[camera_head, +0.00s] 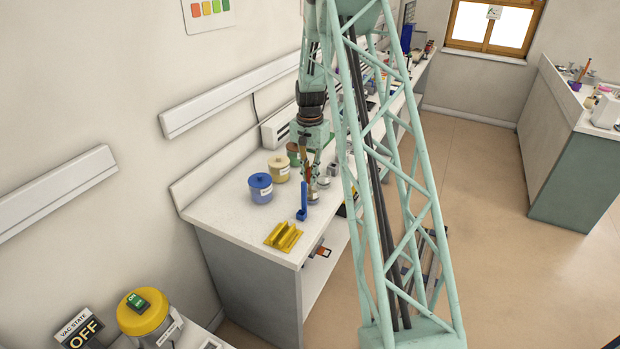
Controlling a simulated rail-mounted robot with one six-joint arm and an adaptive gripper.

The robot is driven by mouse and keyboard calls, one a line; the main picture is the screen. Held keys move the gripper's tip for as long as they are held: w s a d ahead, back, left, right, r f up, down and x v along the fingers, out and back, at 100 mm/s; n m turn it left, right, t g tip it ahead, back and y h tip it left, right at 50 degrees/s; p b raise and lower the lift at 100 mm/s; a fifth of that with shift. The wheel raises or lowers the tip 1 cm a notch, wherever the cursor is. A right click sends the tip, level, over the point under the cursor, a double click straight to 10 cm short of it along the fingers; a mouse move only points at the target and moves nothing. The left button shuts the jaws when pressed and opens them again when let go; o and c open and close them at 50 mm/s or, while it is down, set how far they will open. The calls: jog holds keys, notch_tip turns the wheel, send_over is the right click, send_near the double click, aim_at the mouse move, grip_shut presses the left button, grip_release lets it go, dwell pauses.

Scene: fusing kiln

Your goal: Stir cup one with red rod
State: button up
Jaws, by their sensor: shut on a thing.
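My gripper (312,160) points down over the white bench at the centre of the view. It is shut on a thin reddish rod (308,173), which is small and partly hidden by the fingers. A small metal cup (313,198) stands on the bench just below the gripper. The rod's lower end is close to this cup, but I cannot tell whether it is inside. Another small metal cup (323,183) stands just behind it. I cannot read any number on the cups.
A blue jar (261,189), a cream jar (279,169) and a green jar (293,153) stand left of the gripper. A blue upright holder (303,203) and a yellow grooved rack (283,236) are nearer. My lattice column hides part of the bench's right side. The bench's front left is clear.

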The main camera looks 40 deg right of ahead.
jog(key=shift+s, duration=0.15)
jog(key=shift+s+a, duration=0.25)
jog(key=shift+s, duration=0.15)
jog(key=shift+d, duration=0.15)
jog(key=shift+s+d+b, duration=0.2)
jog(key=shift+d+b, duration=0.1)
jog(key=shift+d, duration=0.15)
jog(key=shift+w+d, duration=0.1)
jog(key=shift+w, duration=0.05)
dwell(0.4)
jog(key=shift+w+d, duration=0.15)
jog(key=shift+w, duration=0.25)
dwell(0.3)
jog(key=shift+w+a, duration=0.25)
jog(key=shift+a, duration=0.35)
